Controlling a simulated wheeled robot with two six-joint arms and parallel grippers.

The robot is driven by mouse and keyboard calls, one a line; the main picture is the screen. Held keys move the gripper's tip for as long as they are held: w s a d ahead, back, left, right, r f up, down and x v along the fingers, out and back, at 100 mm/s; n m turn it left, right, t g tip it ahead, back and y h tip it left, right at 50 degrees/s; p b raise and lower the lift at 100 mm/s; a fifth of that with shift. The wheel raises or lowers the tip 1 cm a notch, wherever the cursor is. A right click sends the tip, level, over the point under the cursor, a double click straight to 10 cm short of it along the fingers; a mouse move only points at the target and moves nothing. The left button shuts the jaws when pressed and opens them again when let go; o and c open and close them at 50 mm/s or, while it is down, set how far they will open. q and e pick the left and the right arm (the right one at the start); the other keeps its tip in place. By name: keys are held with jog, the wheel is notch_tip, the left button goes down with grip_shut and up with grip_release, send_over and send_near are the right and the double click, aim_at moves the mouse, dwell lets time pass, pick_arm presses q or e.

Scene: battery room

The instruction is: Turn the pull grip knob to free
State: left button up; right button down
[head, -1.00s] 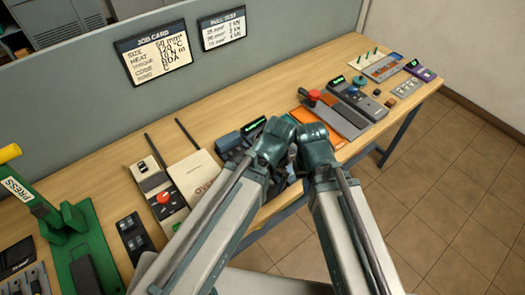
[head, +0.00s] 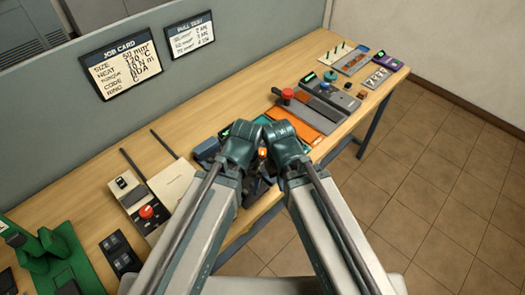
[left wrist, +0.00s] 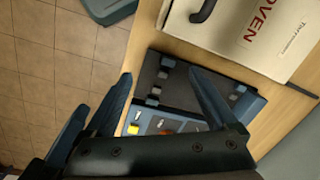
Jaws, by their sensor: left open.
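My left gripper (head: 250,160) is over the middle of the bench; its fingers are hidden from the head. In the left wrist view my left gripper (left wrist: 160,74) is open and empty, its fingers spread above a dark device (left wrist: 190,84) with blue sides. That device carries several small grey parts, a yellow piece (left wrist: 133,128) and an orange-red piece (left wrist: 166,132). I cannot tell which part is the pull grip knob. In the head view my grippers mostly cover the device. My right gripper (head: 278,158) is close beside the left; its fingers are not clear.
A pale oven box (head: 176,184) and a grey unit with a red knob (head: 146,212) stand to the left. An orange-based unit with another red knob (head: 288,94) stands to the right. A green press (head: 62,250) is at the near left. The bench's front edge is close.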

pick_arm(q)
jog(key=w+r+m+p, duration=0.1)
jog(key=w, duration=0.1)
jog(key=w+d+m, duration=0.1)
jog(key=w, duration=0.1)
jog(key=w+r+m+p, duration=0.1)
jog(key=shift+w+d+r+p, duration=0.2)
jog(key=shift+w+r+p, duration=0.1)
jog(key=shift+w, duration=0.1)
jog(key=shift+c, duration=0.8)
notch_tip(320, 180, up, 4)
jog(key=m+h+p, duration=0.1)
jog(key=m+p, duration=0.3)
jog(key=m, duration=0.7)
send_over(263, 151)
jog(key=shift+f, duration=0.1)
notch_tip(263, 151, down, 14)
jog(key=b, duration=1.3)
jog(key=shift+b, duration=0.35)
jog(key=shift+r, duration=0.2)
grip_shut()
